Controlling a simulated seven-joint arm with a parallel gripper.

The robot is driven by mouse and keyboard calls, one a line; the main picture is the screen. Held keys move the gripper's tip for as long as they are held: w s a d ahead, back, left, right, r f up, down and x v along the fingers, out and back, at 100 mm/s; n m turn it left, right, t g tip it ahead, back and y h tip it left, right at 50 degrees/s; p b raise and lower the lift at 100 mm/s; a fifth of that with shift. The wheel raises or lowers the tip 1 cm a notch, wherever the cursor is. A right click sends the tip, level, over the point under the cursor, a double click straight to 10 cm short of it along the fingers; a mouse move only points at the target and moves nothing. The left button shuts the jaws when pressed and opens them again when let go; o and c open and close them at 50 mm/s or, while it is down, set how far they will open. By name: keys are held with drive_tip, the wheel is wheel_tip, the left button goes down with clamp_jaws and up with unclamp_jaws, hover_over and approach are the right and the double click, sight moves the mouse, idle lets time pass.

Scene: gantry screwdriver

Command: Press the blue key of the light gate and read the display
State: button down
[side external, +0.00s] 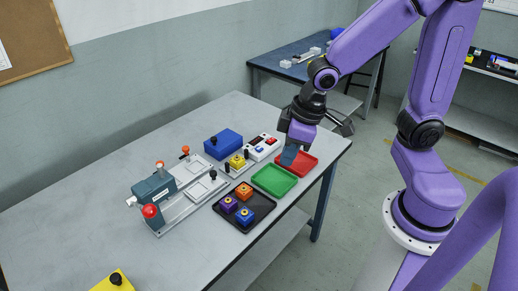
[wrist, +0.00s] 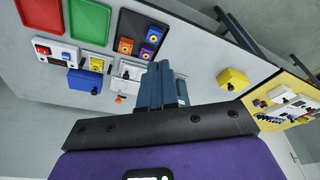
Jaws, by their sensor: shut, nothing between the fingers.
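The light gate looks to be the small white box (side external: 262,148) beside the blue box on the table. It carries a blue key (side external: 259,150) and dark display windows; any reading is too small to make out. In the wrist view the white box (wrist: 56,60) is at the upper left, with its blue key (wrist: 66,55) and a red part beside it. My gripper (side external: 289,158) is shut and empty, with its fingers pointing down by the red tray, to the right of the white box and apart from it. Its fingers also show in the wrist view (wrist: 160,75).
A red tray (side external: 306,165), a green tray (side external: 275,180) and a black tray (side external: 262,224) with purple, orange and blue blocks lie nearby. A blue box (side external: 223,144) with a black knob, a yellow block (side external: 237,161) and a grey fixture (side external: 155,193) with a red ball stand left.

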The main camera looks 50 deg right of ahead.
drive_tip(key=w+d+f+m+t, duration=0.1)
drive_tip(key=w+f+m, duration=0.15)
drive_tip(key=w, duration=0.45)
drive_tip(key=m+t, duration=0.6)
drive_tip(key=m, duration=0.6)
hover_over(262, 149)
wheel_tip(262, 149, down, 10)
drive_tip(key=shift+f, duration=0.2)
drive_tip(key=shift+f, duration=4.4)
drive_tip(key=shift+f, duration=0.1)
drive_tip(key=shift+f, duration=0.35)
